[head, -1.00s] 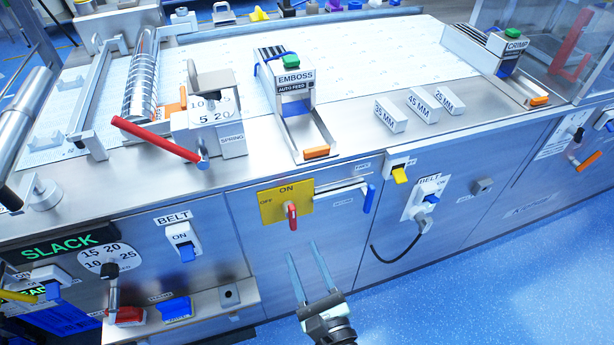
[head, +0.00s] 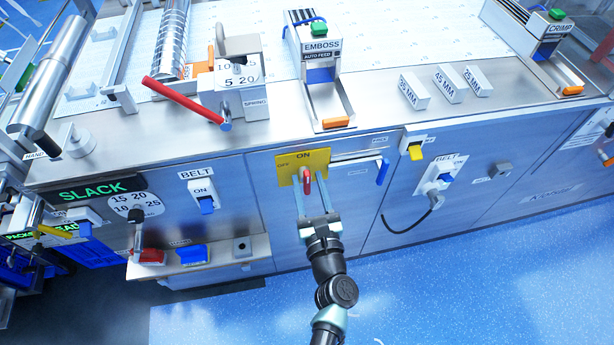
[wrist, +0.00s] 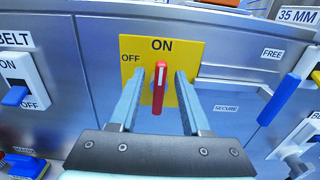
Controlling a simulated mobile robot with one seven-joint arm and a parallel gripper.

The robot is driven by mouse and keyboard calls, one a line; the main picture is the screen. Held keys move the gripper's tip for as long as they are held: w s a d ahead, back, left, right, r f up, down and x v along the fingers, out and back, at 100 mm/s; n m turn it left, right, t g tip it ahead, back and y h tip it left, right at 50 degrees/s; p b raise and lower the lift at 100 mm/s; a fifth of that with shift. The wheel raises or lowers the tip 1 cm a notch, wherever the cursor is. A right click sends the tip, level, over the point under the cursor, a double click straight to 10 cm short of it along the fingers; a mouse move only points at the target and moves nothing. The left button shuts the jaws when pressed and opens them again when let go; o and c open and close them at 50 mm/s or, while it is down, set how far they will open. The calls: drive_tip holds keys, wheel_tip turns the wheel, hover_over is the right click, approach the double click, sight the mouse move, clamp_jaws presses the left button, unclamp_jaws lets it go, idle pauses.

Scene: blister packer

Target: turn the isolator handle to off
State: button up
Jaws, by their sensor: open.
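The isolator is a yellow plate (head: 318,160) on the cabinet front, marked ON at the top and OFF at the left. Its red handle (head: 307,180) stands near upright, in line with ON. In the wrist view the red handle (wrist: 159,85) shows between the two fingers, with a gap on each side. My gripper (head: 314,190) is open, its fingers reaching to the plate on either side of the handle. In the wrist view my gripper (wrist: 158,82) holds nothing. Whether the fingertips touch the plate cannot be told.
A blue-ended lever (head: 382,172) by the FREE and SECURE labels is close on the right. A BELT switch (head: 204,198) is on the left. The blue floor (head: 450,300) in front is clear.

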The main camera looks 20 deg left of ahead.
drive_tip(key=shift+x, duration=0.95)
clamp_jaws()
